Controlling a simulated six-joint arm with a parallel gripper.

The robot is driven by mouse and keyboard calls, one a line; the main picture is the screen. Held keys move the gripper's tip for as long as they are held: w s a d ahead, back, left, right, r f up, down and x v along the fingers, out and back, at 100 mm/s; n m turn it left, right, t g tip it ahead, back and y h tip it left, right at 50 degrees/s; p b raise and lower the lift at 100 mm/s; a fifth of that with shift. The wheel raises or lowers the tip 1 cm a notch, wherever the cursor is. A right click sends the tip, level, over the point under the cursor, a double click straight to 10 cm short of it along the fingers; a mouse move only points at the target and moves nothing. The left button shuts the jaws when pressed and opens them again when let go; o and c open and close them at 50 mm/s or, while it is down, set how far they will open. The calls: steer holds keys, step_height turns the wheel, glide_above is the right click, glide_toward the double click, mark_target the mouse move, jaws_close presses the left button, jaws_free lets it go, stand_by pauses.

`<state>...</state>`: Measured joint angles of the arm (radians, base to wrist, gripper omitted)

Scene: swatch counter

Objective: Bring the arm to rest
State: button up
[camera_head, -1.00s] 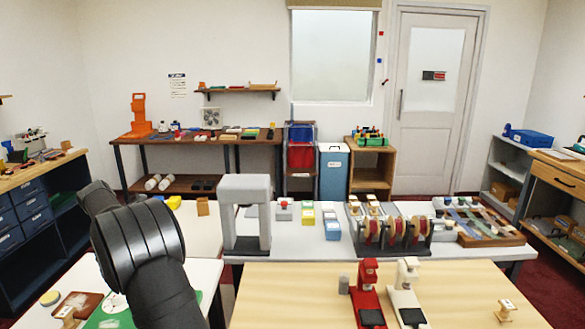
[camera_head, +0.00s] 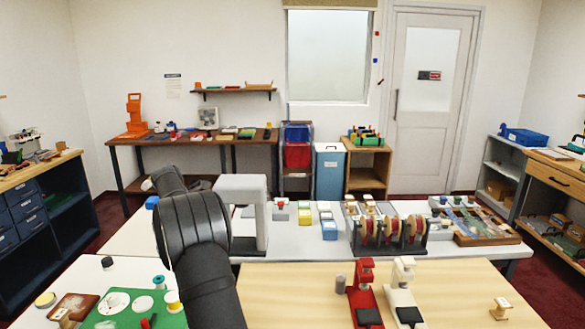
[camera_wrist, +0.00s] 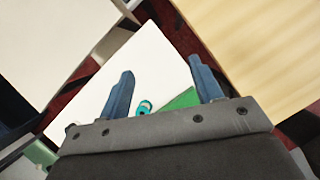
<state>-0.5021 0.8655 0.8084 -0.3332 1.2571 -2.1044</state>
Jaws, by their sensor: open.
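My gripper (camera_wrist: 162,92) shows in the wrist view with its two blue-grey fingers spread apart and nothing between them. It points down over the white table (camera_wrist: 160,55), above the floor and table edges. A teal ring-shaped item (camera_wrist: 144,107) and the corner of a green mat (camera_wrist: 182,101) lie below, between the fingers in the picture but well beneath them. In the head view only my black arm shows, left of centre; the gripper itself is hidden there.
A grey arch-shaped stand (camera_head: 243,187) is close beside my arm on the middle table. Red (camera_head: 363,290) and white (camera_head: 405,290) presses stand on the wooden table (camera_head: 290,295). The green mat (camera_head: 110,322) with spools lies at front left.

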steer(key=shift+w+d, duration=0.3)
steer(key=shift+d, duration=0.25)
steer(key=shift+w+d, duration=0.25)
steer(key=shift+d, duration=0.3)
steer(key=shift+a, duration=0.1)
steer(key=s+a+n, duration=0.1)
steer(key=s+a, duration=0.5)
steer(key=a, duration=0.3)
steer(key=s+a+n+y, duration=0.1)
steer(key=s+a, duration=0.5)
steer(key=a, duration=0.3)
steer(key=shift+s+n, duration=0.25)
steer(key=shift+n, duration=0.05)
